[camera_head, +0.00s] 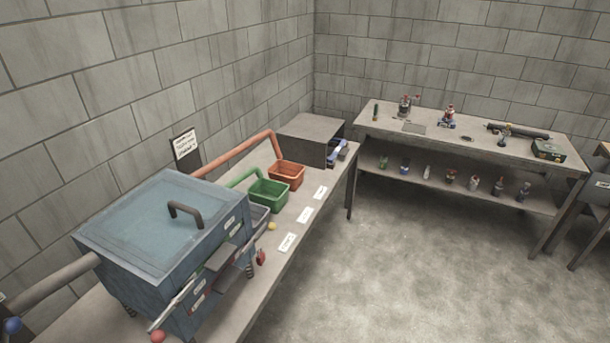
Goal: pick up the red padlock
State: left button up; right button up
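A small red object (261,257), which looks like the red padlock, is by the front edge of the left workbench (225,313). It is just right of the blue metal box. It is too small to make out its details. Neither of my grippers shows in this view, so I cannot see whether they are open or shut.
The blue box (165,220) has a handled lid and parts jutting from its front. Green (268,194) and red-orange (287,176) bins, a small yellow object (272,226) and white labels are behind the red object. A second table (480,148) stands across open floor (400,270).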

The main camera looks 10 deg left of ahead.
aim_at(261, 258)
jog(key=i, duration=2.3)
jog(key=i+u, duration=0.2)
jog(key=u, duration=0.3)
jog(key=i+l+u, duration=0.1)
jog(key=u, duration=0.4)
jog(key=i+l+u, duration=0.2)
jog(key=u, duration=0.25)
jog(key=i+l+u, duration=0.15)
jog(key=u, duration=2.05)
